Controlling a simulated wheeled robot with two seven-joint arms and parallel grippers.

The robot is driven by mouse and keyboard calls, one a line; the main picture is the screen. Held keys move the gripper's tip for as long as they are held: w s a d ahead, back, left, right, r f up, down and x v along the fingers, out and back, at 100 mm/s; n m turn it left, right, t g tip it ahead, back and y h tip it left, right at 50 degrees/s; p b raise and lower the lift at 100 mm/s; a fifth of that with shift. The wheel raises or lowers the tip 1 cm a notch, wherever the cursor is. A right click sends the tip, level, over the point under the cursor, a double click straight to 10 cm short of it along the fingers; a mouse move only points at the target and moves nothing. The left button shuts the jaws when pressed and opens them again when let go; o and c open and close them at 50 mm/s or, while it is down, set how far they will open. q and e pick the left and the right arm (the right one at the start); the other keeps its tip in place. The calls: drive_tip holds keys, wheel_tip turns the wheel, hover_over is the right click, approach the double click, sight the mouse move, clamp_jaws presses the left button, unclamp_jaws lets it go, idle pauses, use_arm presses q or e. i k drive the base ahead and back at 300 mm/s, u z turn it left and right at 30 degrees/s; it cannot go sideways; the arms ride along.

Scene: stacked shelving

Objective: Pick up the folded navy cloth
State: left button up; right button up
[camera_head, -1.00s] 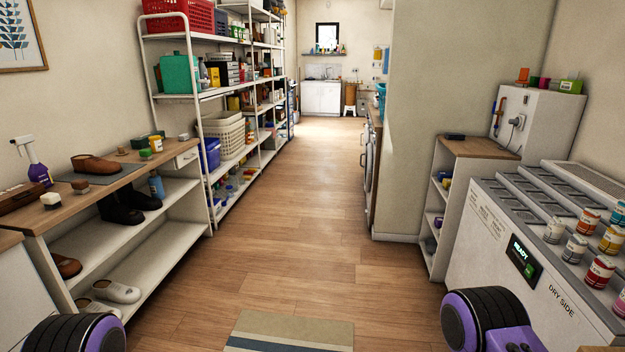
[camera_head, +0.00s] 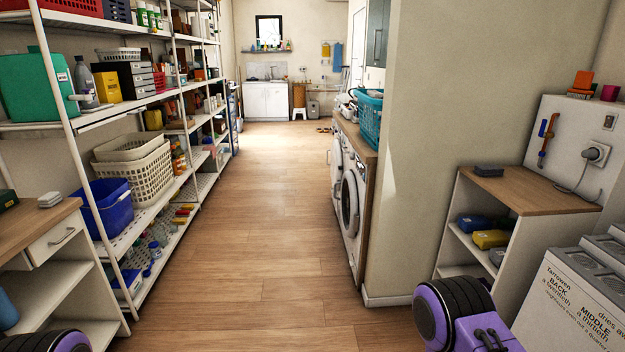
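I cannot single out a folded navy cloth with certainty. A dark navy bundle (camera_head: 474,223) sits on that unit's upper inner shelf, beside a yellow one. Both are too small to tell whether they are folded cloth. Neither gripper is in view; only black and purple links of my own arms show at the bottom left and bottom right.
Tall white shelving (camera_head: 75,150) lines the left, with a blue bin (camera_head: 107,212) and a cream basket (camera_head: 143,175). The wooden floor (camera_head: 262,240) runs clear ahead. A wall corner (camera_head: 375,298) and a front-loading washer (camera_head: 350,205) bound the right. A blue basket (camera_head: 370,120) stands above.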

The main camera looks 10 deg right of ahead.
sight(487, 170)
drive_tip(key=z, duration=0.65)
drive_tip(key=i, duration=1.5)
drive_tip(key=z, duration=1.05)
